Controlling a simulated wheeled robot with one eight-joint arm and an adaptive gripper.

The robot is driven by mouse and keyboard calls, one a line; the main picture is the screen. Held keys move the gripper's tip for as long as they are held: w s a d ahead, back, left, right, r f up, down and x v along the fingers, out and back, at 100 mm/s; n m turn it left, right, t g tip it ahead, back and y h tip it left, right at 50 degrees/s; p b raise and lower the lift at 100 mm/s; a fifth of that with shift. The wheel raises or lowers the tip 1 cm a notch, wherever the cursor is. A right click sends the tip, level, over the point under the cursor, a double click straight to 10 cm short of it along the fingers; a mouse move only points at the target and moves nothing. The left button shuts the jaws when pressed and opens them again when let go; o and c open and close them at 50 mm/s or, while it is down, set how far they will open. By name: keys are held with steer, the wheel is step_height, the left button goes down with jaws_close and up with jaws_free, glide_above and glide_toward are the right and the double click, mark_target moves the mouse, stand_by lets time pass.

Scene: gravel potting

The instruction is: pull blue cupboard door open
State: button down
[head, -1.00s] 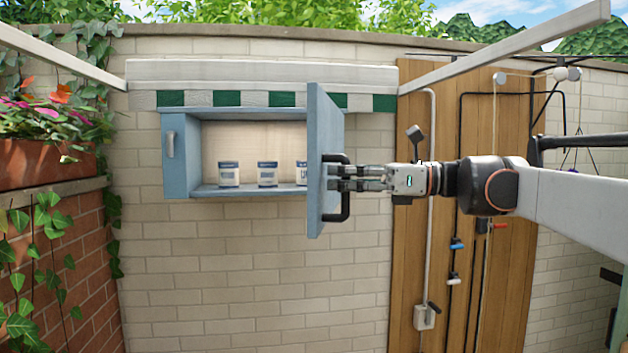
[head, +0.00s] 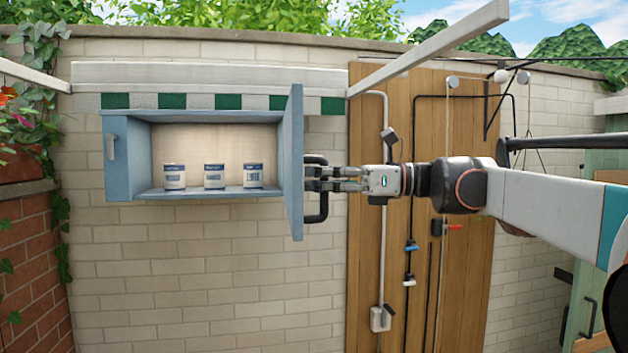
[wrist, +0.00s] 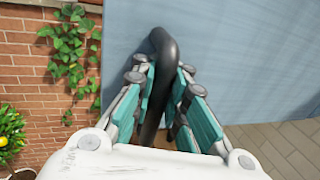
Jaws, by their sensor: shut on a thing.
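The blue cupboard (head: 127,160) is mounted on the wall. Its blue door (head: 293,160) stands swung out, seen nearly edge-on at the right of the opening. A black bar handle (head: 322,205) is on the door's outer face; it also shows in the wrist view (wrist: 163,70) with the door face (wrist: 240,60) behind it. My gripper (head: 312,181) is shut on the handle, with its teal finger pads (wrist: 165,108) on either side of the bar. Several parts of the handle are hidden by the fingers.
Three white-and-blue tins stand inside the cupboard: left (head: 174,177), middle (head: 214,176) and right (head: 253,176). A wooden panel (head: 362,280) with cords and pipes is right of the door. Ivy and a brick planter (head: 32,230) are at the left. The wall below is clear.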

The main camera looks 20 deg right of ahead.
steer(key=shift+f, duration=0.1)
steer(key=c, duration=1.8)
jaws_free()
steer(key=shift+o, duration=1.2)
steer(key=shift+s, duration=0.25)
steer(key=shift+w, duration=0.1)
steer(key=shift+d, duration=0.1)
steer(key=v, duration=1.1)
steer(key=shift+d, duration=0.35)
